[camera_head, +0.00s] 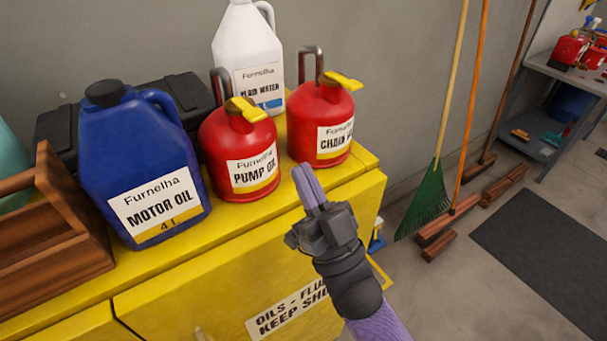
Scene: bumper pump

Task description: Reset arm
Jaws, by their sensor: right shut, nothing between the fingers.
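My right gripper (310,187) is shut and empty. It hovers in front of the yellow cabinet's (95,291) top edge, with its purple fingers pointing up and left. The red can labelled "Pump Oil" (230,145) stands upright on the cabinet, to the left of the fingertips and apart from them. The red can labelled "Chain" (322,108), its last word partly cut off, stands upright behind and slightly right of the fingertips. My left gripper is not in view.
A blue "Motor Oil" jug (135,155), a white water jug (240,45), a black case (190,95) and a wooden crate (50,250) stand on the cabinet. A green rake (425,200) and brooms lean on the wall at right. A dark mat (550,250) lies on the floor.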

